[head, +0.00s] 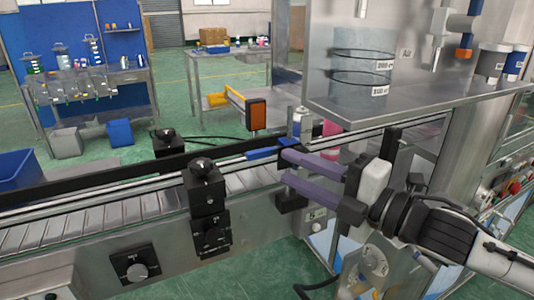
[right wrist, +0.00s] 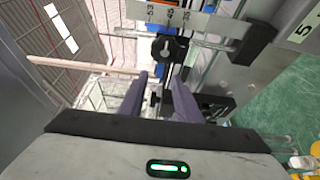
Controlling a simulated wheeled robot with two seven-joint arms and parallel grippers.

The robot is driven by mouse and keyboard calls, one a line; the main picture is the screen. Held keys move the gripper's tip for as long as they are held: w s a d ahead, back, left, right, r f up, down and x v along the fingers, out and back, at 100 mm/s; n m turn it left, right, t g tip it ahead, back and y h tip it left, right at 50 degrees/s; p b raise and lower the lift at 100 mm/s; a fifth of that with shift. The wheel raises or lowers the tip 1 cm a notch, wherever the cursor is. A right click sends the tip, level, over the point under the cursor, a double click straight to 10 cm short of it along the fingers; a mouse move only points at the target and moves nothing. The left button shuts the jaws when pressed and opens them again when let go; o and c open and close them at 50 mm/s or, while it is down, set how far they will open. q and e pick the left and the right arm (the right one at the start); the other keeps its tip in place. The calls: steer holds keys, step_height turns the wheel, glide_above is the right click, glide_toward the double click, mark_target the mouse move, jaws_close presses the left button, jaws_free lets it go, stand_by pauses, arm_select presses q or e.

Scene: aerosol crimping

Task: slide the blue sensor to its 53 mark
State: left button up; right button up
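A blue part (head: 264,153), which looks like the blue sensor, sits on the conveyor's rail just left of my right gripper's fingertips. Its full shape is partly hidden. My right gripper (head: 285,167) has its two purple fingers apart with nothing seen between them, reaching in from the right over the conveyor. In the right wrist view the fingers (right wrist: 160,80) are also apart, below a black knob (right wrist: 168,48). A pale scale (right wrist: 185,20) with marks that look like 53, 45 and 35 runs above the knob. Which mark the sensor stands at cannot be told. My left gripper is not seen.
A black clamp with a knob (head: 206,186) stands on the near rail, left of my right gripper. An orange-faced block (head: 256,114) rises behind the conveyor. A can (head: 299,118) and a pink item (head: 329,128) stand beyond the fingers. A metal machine shelf (head: 420,95) overhangs on the right.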

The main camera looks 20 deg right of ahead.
mark_target(262, 155)
steer(key=p+x, duration=0.1)
steer(key=x, duration=0.6)
steer(key=shift+w+a, duration=0.1)
steer(key=shift+w, duration=0.1)
steer(key=shift+c, duration=0.3)
jaws_close()
